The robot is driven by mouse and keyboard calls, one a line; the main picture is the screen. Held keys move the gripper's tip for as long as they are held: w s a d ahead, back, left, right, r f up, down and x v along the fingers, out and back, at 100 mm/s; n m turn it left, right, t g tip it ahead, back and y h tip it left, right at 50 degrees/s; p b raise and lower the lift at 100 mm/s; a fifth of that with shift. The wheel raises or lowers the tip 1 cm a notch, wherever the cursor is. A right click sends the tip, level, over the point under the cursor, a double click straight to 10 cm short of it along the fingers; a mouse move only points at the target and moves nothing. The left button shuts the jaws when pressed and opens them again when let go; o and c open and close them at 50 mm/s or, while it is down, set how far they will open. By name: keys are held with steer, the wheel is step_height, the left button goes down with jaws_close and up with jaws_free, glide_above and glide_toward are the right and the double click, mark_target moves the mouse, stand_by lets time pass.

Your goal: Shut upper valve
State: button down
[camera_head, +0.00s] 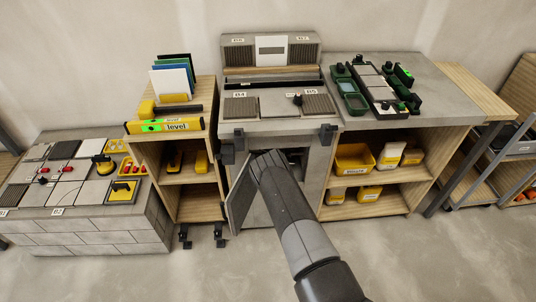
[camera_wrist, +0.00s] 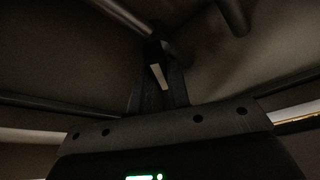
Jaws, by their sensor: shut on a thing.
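In the head view my arm reaches into the open cabinet (camera_head: 292,160) under the middle counter, and its end is hidden inside. The grey cabinet door (camera_head: 239,197) stands open to the left of my arm. In the dark wrist view my gripper (camera_wrist: 158,62) is shut on a small dark part with a pale strip, apparently a valve handle. A grey pipe (camera_wrist: 130,17) runs diagonally to this part. A second pipe (camera_wrist: 234,15) is at the upper right. Whether the held part is the upper valve cannot be told, and its turn angle is unclear.
The counter (camera_head: 258,105) above the cabinet has tiles and black clamps at its front edge. A wooden shelf unit with yellow bins (camera_head: 354,157) stands close on the right. Another shelf with a green-lit level (camera_head: 165,126) is on the left. The floor in front is clear.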

steer(key=shift+a+f+m+t+h, duration=0.15)
steer(key=shift+m+t+h, duration=0.35)
steer(key=shift+m, duration=0.9)
steer(key=shift+d+f+m+t+h, duration=0.1)
steer(key=shift+m+t+h, duration=0.35)
steer(key=shift+m, duration=0.95)
steer(key=c, duration=1.4)
jaws_free()
steer(key=shift+a, duration=0.1)
steer(key=shift+o, duration=0.2)
steer(key=shift+s, duration=0.1)
steer(key=v, duration=1)
steer(key=shift+s, duration=0.3)
steer(key=shift+f, duration=0.2)
